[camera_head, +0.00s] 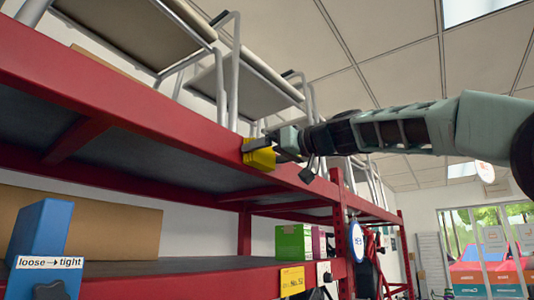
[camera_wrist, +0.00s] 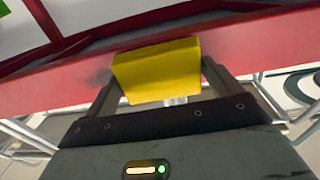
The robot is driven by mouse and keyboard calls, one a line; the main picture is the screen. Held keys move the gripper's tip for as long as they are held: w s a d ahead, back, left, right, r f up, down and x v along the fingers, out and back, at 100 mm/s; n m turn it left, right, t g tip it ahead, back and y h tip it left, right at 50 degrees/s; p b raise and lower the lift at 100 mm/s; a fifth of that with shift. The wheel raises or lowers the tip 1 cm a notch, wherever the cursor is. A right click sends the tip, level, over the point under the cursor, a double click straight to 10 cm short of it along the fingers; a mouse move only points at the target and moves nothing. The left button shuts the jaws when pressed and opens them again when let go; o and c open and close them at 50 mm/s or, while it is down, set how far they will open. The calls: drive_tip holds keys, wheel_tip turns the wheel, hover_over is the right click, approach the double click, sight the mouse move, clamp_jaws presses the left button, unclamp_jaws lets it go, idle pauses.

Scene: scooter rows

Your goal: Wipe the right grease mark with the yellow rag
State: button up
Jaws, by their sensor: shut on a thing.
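The yellow rag (camera_head: 259,158), a thick block-like pad, is at the front face of the upper red shelf beam (camera_head: 150,125). It also shows in the wrist view (camera_wrist: 158,72), between the two fingers. My gripper (camera_head: 271,147) is shut on the rag and holds it up to the red beam (camera_wrist: 255,55); whether they touch is hard to tell. In the wrist view (camera_wrist: 160,84) the fingers grip the rag's two sides. A faint dark smudge shows on the beam just left of the rag; I cannot tell which grease mark it is. No other mark is clear.
Metal-framed chairs (camera_head: 235,85) stand on top of the rack.

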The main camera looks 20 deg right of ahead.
sight(281, 168)
drive_tip(key=shift+w+d+p, duration=0.15)
drive_tip(key=shift+w+d, duration=1)
drive_tip(key=shift+d, duration=0.45)
drive_tip(key=shift+w+d+p, duration=0.1)
drive_tip(key=shift+w+d, duration=1.1)
drive_tip(key=shift+d, duration=0.4)
drive_tip(key=shift+w+d+p, duration=0.15)
drive_tip(key=shift+w+d, duration=1)
drive_tip(key=shift+d, duration=0.45)
drive_tip(key=shift+s+a+b, duration=0.9)
drive_tip(key=shift+s+a, duration=0.3)
drive_tip(key=shift+a, duration=0.45)
drive_tip(key=shift+s+a+b, duration=0.85)
drive_tip(key=shift+s+a, duration=0.35)
drive_tip(key=shift+a, duration=0.5)
drive_tip(key=shift+s+a+b, duration=0.9)
drive_tip(key=shift+s+a, duration=0.3)
drive_tip(key=shift+a, duration=0.45)
drive_tip(key=shift+d, duration=0.1)
drive_tip(key=b+v, duration=0.2)
drive_tip(key=v, duration=0.1)
drive_tip(key=shift+s+d+f+b, duration=0.15)
drive_tip(key=shift+s+d+b, duration=0.05)
drive_tip(key=shift+b, duration=0.2)
drive_tip(key=shift+b+v, duration=0.55)
drive_tip(key=shift+v, duration=0.65)
